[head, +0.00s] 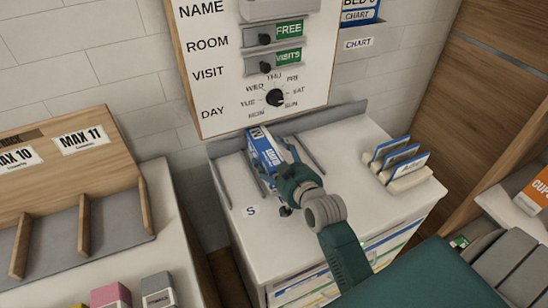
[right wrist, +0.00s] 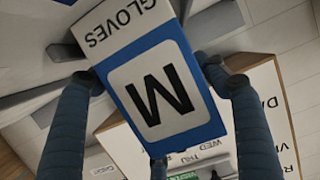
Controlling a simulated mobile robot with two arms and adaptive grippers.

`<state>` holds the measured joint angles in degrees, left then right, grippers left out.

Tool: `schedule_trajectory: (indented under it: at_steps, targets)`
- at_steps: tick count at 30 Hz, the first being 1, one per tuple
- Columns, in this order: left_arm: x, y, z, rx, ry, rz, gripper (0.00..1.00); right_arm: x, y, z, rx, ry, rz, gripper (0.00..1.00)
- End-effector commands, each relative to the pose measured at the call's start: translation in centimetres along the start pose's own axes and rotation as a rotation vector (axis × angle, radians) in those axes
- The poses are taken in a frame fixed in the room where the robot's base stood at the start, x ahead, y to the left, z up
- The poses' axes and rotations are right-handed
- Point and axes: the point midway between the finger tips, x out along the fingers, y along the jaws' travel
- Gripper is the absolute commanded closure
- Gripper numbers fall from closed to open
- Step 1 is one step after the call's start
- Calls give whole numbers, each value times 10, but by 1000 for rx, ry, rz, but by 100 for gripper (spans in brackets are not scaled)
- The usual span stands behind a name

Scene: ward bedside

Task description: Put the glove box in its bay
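The glove box (head: 268,153) is blue and white, with a large M on one end. It is over the white cabinet top (head: 345,150), among the grey dividers. In the right wrist view the glove box (right wrist: 155,85) fills the space between the fingers. My right gripper (head: 298,183) is shut on it, with fingertips against both sides. The bay with the letter S (head: 251,211) at its front lies left of the box and looks empty. The box's underside and the label in front of it are hidden, so I cannot tell whether it rests on the surface. My left gripper is not in view.
A wall board (head: 215,75) with knobs rises behind the cabinet. Chart holders (head: 398,165) stand on the cabinet's right. A left counter (head: 145,240) carries a wooden rack (head: 75,190) and small boxes. An orange box (head: 534,192) sits at far right.

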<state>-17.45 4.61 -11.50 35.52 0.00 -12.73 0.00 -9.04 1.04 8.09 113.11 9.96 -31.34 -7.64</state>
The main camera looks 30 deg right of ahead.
Motion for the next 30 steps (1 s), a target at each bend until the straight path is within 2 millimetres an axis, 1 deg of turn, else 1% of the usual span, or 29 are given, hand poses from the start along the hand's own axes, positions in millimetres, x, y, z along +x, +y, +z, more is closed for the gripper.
schedule_trajectory:
  at_steps: [1, 2, 5, 8, 15, 18, 21, 24, 30]
  targets:
    - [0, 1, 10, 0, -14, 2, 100, 0, 0, 0, 0, 1, 0, 29]
    - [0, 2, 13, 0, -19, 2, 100, -1, 0, 0, 0, 1, 0, 29]
    - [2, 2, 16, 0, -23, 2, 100, -8, 0, 1, 0, 1, 0, 29]
    - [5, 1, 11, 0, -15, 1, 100, -23, 0, 2, 0, 1, 0, 29]
    - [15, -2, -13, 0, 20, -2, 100, -75, 0, 3, -1, 0, 1, 29]
    - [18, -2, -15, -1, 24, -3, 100, -94, 0, 1, -1, 2, 0, 29]
    - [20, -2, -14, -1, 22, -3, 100, -108, 0, 1, -1, 2, 0, 29]
    - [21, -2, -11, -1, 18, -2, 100, -116, 0, 0, -1, 2, 0, 29]
    - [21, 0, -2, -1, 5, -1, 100, -120, 0, -1, 0, 3, 0, 29]
